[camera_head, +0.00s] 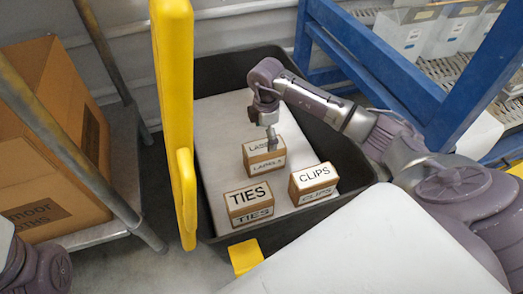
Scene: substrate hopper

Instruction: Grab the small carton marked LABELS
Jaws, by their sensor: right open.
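The gripper is open, and I cannot tell whether the fingers touch the carton. My left gripper is out of view; only a piece of my left arm shows at the lower left.
A TIES carton (248,204) and a CLIPS carton (313,183) stand in front of the LABELS carton. The dark bin (362,165) has raised walls. A yellow post (174,90) rises left of it, a blue frame (390,70) behind right. A large cardboard box (50,140) sits on a left shelf.

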